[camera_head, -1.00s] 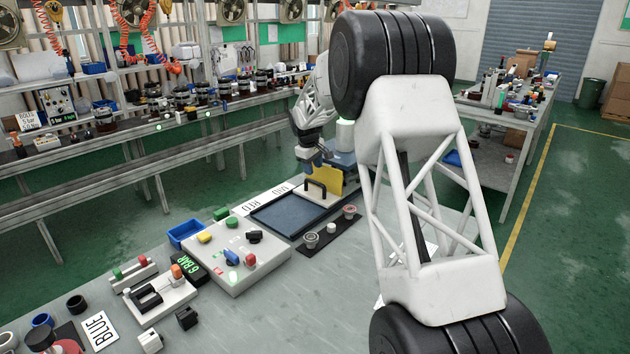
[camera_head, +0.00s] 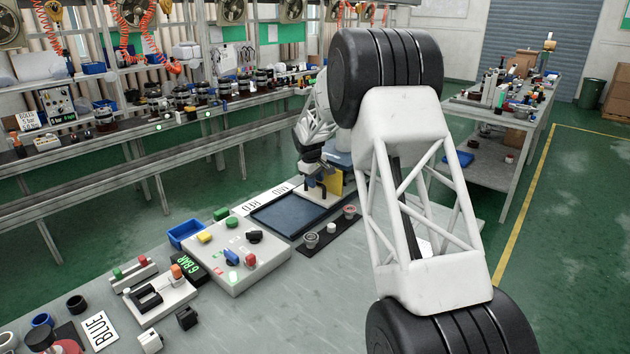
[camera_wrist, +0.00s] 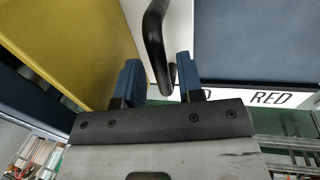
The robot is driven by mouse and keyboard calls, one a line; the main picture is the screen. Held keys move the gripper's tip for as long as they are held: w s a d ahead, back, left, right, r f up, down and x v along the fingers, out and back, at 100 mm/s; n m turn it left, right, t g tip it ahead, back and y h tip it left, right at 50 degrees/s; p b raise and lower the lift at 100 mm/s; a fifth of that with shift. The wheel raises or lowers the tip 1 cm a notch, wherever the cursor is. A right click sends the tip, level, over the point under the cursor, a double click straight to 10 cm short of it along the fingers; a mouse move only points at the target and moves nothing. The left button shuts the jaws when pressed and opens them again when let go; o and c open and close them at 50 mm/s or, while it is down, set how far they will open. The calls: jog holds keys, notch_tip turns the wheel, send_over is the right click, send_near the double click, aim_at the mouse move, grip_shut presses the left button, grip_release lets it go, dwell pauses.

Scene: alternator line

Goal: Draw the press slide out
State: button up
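The press slide's black bar handle (camera_wrist: 155,40) stands on a white plate (camera_wrist: 183,20) beside a yellow panel (camera_wrist: 70,45). My gripper (camera_wrist: 160,78) is open, its two blue-padded fingers on either side of the handle. A gap shows on the left of the bar; the right finger is very close to it, and I cannot tell whether they touch. In the head view my gripper (camera_head: 314,172) is low at the handle (camera_head: 322,190), in front of the yellow panel (camera_head: 333,180). My gripper partly hides the slide there.
A dark blue tray (camera_head: 290,214) lies in front of the slide, with the RED label (camera_head: 250,204) along its left. A white control box (camera_head: 235,260) with coloured buttons and a dark strip with round parts (camera_head: 312,240) are nearby.

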grip_shut()
jog(key=shift+s+a, duration=0.1)
jog(key=s+a, duration=1.5)
jog(key=shift+o, duration=0.9)
grip_release()
jog(key=shift+r, duration=0.1)
notch_tip(320, 180, up, 8)
jog(key=s+a, duration=0.1)
jog(key=shift+f, duration=0.25)
